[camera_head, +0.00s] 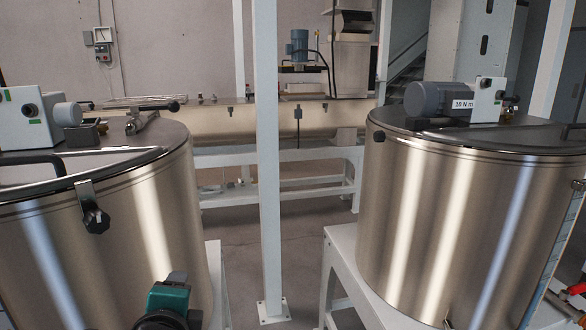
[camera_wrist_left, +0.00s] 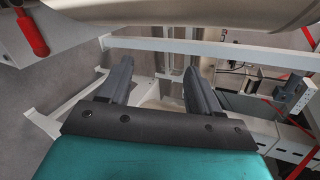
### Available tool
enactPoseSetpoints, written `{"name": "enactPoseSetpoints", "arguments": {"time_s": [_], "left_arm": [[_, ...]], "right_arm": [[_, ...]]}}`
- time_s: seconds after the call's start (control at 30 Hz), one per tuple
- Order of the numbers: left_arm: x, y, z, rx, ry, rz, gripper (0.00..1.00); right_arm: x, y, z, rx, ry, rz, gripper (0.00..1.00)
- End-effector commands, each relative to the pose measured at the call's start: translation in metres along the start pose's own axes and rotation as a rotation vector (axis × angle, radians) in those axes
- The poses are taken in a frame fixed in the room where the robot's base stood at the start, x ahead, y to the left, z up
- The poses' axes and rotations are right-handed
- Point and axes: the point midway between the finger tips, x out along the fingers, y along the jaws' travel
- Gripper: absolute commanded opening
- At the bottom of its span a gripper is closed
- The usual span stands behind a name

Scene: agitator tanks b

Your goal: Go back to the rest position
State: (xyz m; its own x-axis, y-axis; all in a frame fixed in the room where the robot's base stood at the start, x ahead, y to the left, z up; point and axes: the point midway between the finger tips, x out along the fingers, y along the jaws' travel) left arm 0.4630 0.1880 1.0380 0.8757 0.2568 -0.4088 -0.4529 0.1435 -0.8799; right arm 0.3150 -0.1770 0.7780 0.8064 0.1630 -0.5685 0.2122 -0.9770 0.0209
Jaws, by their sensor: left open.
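My left gripper (camera_wrist_left: 156,72) shows in the left wrist view, with two grey fingers spread apart on a dark mount and a teal body. It is open, with nothing held between the fingers. Pale frame parts and floor show beyond the fingers. In the head view a teal and black part at the bottom, in front of the left tank, looks like part of my left gripper; its fingertips cannot be made out there. My right gripper is not in view.
Steel tanks stand at left (camera_head: 150,215) and right (camera_head: 450,220) in the head view. A white post (camera_head: 269,160) rises between them. A long horizontal vessel (camera_head: 220,122) lies behind. The wrist view shows a white beam (camera_wrist_left: 210,50) and a red handle (camera_wrist_left: 32,35).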

Motion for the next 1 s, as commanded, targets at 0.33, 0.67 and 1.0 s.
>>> {"name": "enactPoseSetpoints", "arguments": {"time_s": [0.33, 0.67, 1.0], "left_arm": [[0.01, 0.199, -0.057, -0.912, 0.276, 0.272, 0.63], [-0.024, 0.292, -0.05, -1.512, 0.258, 0.436, 0.63], [-0.026, 0.294, -0.049, -1.545, 0.256, 0.44, 0.63]], "right_arm": [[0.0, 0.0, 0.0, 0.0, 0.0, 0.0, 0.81], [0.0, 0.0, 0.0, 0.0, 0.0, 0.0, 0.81], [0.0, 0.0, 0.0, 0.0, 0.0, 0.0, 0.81]]}}
